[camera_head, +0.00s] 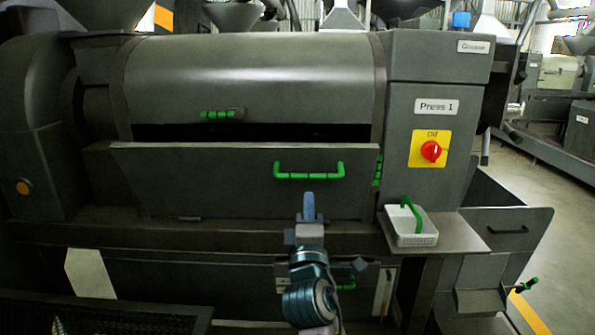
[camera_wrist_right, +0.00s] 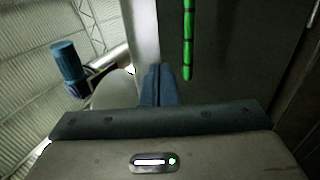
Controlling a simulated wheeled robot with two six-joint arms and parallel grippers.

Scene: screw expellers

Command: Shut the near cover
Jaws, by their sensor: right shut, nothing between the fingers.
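The near cover (camera_head: 225,180) is a dark flat panel on the front of the press, with a green bar handle (camera_head: 310,176). A dark gap shows between its top edge and the curved hood above, so it stands open. My right gripper (camera_head: 309,205) is shut and empty, its blue fingers pointing up just below the handle in the head view. In the right wrist view, the shut fingers (camera_wrist_right: 158,85) show beside a dark panel face (camera_wrist_right: 235,55) with a green bar (camera_wrist_right: 187,40) on it. I cannot tell whether they touch the panel. My left gripper is out of view.
The curved hood (camera_head: 250,80) has a small green handle (camera_head: 221,114). Right of the cover are a red switch on a yellow plate (camera_head: 430,149) and a white tray (camera_head: 412,233) with a green handle on a ledge. A dark chute (camera_head: 505,235) juts out right.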

